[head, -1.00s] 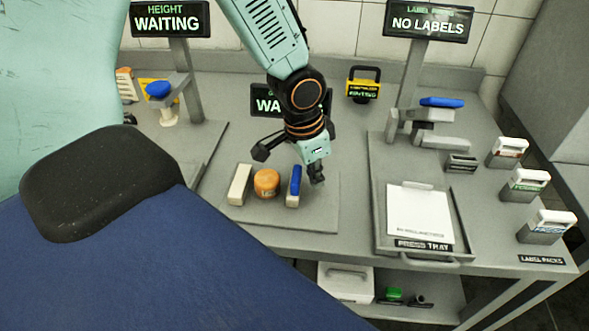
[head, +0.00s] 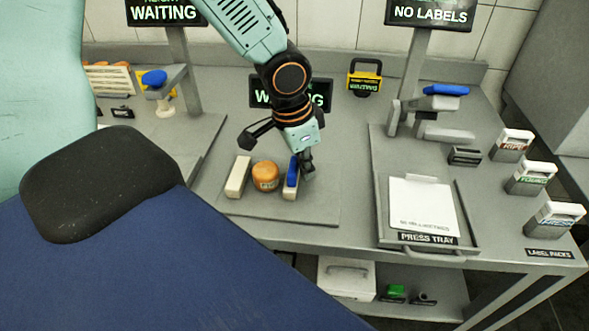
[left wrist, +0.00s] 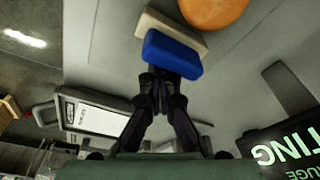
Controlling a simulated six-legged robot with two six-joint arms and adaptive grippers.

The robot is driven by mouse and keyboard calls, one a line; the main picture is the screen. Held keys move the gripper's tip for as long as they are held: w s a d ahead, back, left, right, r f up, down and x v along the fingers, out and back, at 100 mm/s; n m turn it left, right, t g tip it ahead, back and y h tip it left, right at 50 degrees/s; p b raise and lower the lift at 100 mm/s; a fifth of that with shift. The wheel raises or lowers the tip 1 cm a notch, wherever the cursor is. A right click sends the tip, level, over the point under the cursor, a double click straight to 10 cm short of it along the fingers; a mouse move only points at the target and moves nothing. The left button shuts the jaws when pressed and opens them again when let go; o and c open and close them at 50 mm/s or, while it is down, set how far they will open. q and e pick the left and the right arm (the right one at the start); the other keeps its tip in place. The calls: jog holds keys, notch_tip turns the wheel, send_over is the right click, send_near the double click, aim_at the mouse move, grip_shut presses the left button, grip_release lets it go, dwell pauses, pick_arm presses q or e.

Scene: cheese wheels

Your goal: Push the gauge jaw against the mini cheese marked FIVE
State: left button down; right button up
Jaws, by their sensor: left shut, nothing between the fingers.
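The mini cheese (head: 265,176) is a small orange wheel on the gauge plate (head: 318,207); dark marking on its side is too small to read. A cream fixed block (head: 238,177) stands at its left. The gauge jaw (head: 290,193), cream with a blue pad (head: 292,172), stands close at its right; I cannot tell if they touch. My left gripper (head: 307,166) is shut and empty, its tips against or very near the blue pad's right side. The left wrist view shows the fingertips (left wrist: 162,78) at the blue pad (left wrist: 173,54), with the cheese (left wrist: 214,10) beyond.
A dark "WAITING"-type display (head: 318,95) stands behind the arm. The press tray (head: 422,212) with a white sheet is at the right, beside several label packs (head: 530,178). A height station with a blue pad (head: 154,78) is at the back left. The plate's front is clear.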

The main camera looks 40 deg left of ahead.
aim_at(290, 165)
pick_arm(q)
jog(key=shift+s+a, duration=0.15)
jog(key=shift+a, duration=0.05)
jog(key=shift+s+a+b, duration=0.2)
jog(key=shift+a+b, duration=0.05)
jog(key=shift+b, duration=0.05)
jog(key=shift+s+a+b, duration=0.3)
jog(key=shift+a+b, duration=0.05)
jog(key=shift+a, duration=0.2)
jog(key=shift+s+a, duration=0.2)
jog(key=shift+a, duration=0.15)
dwell(0.4)
jog(key=shift+d, duration=0.15)
dwell(1.1)
